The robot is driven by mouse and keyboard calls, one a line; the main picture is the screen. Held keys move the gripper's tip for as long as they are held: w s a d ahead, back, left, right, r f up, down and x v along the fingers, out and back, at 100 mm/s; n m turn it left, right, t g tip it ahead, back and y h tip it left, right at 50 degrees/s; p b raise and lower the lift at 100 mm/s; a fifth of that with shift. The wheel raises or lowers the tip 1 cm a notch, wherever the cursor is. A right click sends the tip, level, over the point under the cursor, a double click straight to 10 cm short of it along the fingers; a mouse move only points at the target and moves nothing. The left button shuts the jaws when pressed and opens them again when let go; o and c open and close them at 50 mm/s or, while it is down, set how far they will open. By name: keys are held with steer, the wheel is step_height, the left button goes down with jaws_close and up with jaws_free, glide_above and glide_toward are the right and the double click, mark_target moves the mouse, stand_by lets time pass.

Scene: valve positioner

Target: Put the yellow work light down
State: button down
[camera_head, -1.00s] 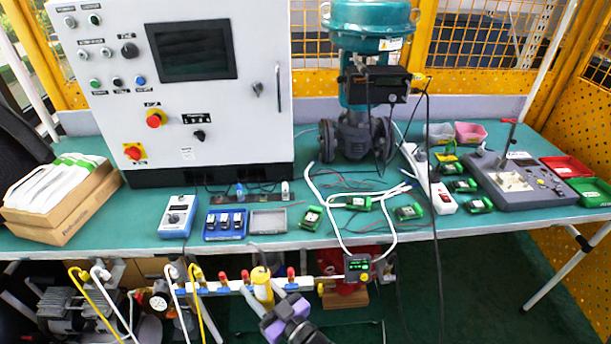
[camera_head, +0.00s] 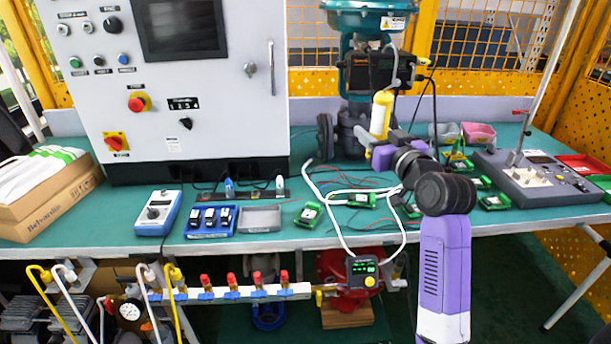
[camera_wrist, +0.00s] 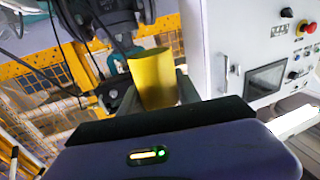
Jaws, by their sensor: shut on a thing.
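The yellow work light (camera_head: 381,114), a yellow cylinder with a pale band low on it, is upright in my gripper (camera_head: 378,143). In the head view it shows in front of the dark valve body (camera_head: 350,137), over the back of the green bench (camera_head: 270,180). Its lower end is hidden by my gripper, and I cannot tell how far above the bench it is. In the wrist view the yellow work light (camera_wrist: 153,80) stands between the dark fingers, which are shut on it.
Several green circuit boards (camera_head: 310,214), white hoses and thin wires lie on the bench below and around my arm. A grey test fixture (camera_head: 535,180) and a pink bin (camera_head: 479,134) stand at right. The control cabinet (camera_head: 200,130) fills the left.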

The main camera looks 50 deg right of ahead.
step_height(320, 180, down, 20)
steer(key=b, duration=0.4)
steer(key=shift+s+r, duration=0.1)
steer(key=shift+r, duration=0.05)
steer(key=shift+f+b, duration=0.25)
steer(key=shift+b, duration=0.2)
steer(key=c, duration=0.9)
jaws_free()
steer(key=shift+o, duration=0.2)
steer(key=shift+r, duration=0.15)
